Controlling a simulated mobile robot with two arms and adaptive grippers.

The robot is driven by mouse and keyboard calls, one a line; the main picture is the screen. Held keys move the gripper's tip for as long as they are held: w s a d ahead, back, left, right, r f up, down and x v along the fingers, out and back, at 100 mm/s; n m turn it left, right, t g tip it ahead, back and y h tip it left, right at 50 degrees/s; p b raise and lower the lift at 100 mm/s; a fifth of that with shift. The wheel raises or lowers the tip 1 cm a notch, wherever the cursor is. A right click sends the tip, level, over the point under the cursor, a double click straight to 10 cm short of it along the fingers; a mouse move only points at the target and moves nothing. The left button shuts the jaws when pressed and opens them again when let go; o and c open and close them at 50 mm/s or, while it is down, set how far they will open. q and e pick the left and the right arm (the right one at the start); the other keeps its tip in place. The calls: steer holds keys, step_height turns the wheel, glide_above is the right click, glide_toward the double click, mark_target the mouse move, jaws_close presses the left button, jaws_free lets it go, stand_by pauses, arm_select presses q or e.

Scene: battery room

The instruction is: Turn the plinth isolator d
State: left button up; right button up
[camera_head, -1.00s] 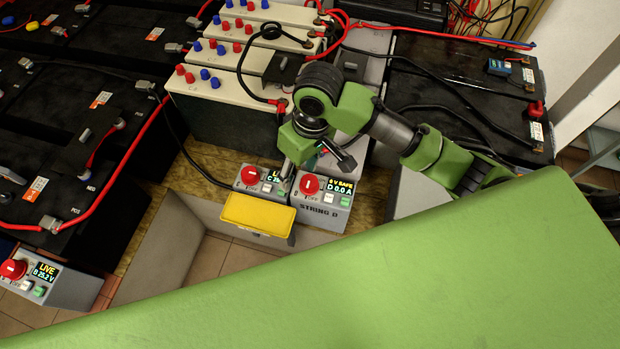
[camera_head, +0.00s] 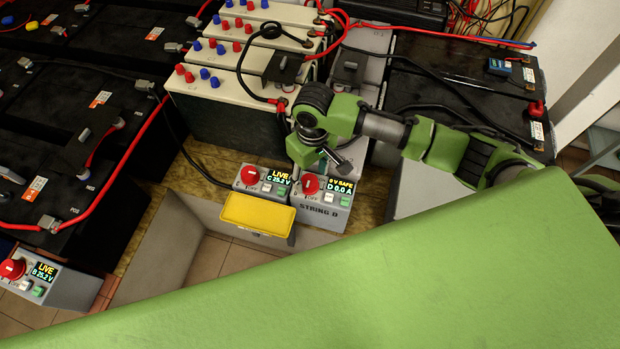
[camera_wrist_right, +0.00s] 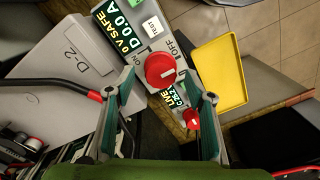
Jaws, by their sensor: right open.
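The plinth isolator D is a grey box (camera_head: 322,213) labelled STRING D, with a red round knob (camera_head: 311,184) and a display reading 0 V SAFE, D 0.0 A. In the right wrist view its red knob (camera_wrist_right: 160,70) sits beside ON and OFF marks, and a TEST button shows near it. My right gripper (camera_head: 318,168) hangs just behind and above this box. In the wrist view the right gripper (camera_wrist_right: 158,98) is open and empty, with the knob ahead between its fingers; contact cannot be told. My left gripper is not in view.
Isolator C (camera_head: 262,180), LIVE 25.2 V, stands close on the left. A yellow tray (camera_head: 258,214) is in front. Another LIVE isolator (camera_head: 62,285) is at lower left. Batteries with cables lie behind and to the left. A green surface (camera_head: 400,280) fills the front.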

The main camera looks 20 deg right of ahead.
mark_target(309, 183)
steer(key=shift+f, duration=1.3)
steer(key=c, duration=1.1)
steer(key=shift+r, duration=0.1)
